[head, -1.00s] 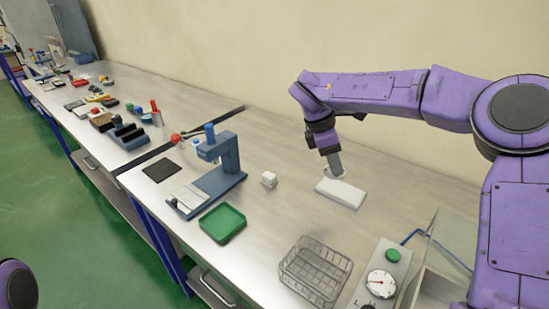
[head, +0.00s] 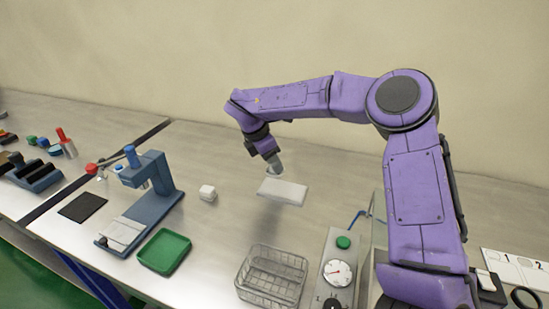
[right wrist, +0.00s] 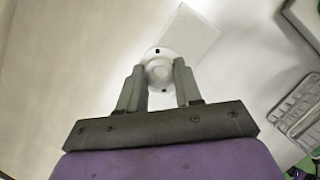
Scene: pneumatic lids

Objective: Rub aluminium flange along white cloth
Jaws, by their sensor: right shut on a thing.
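The white cloth (head: 285,192) is a flat, pale pad at the back of the bench in the head view. It also shows at the top of the right wrist view (right wrist: 187,38). My right gripper (head: 274,168) is just above the cloth's far left part, pointing down. In the right wrist view its two fingers are shut on the pale, round aluminium flange (right wrist: 160,66), whose rim shows a dark hole. The flange overlaps the cloth's near end in that view; I cannot tell whether they touch. My left gripper is out of view.
A blue lever press (head: 160,185), a green tray (head: 165,251) and a wire basket (head: 272,275) stand nearer. A gauge box (head: 338,272) is at front right. Bare bench surrounds the cloth.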

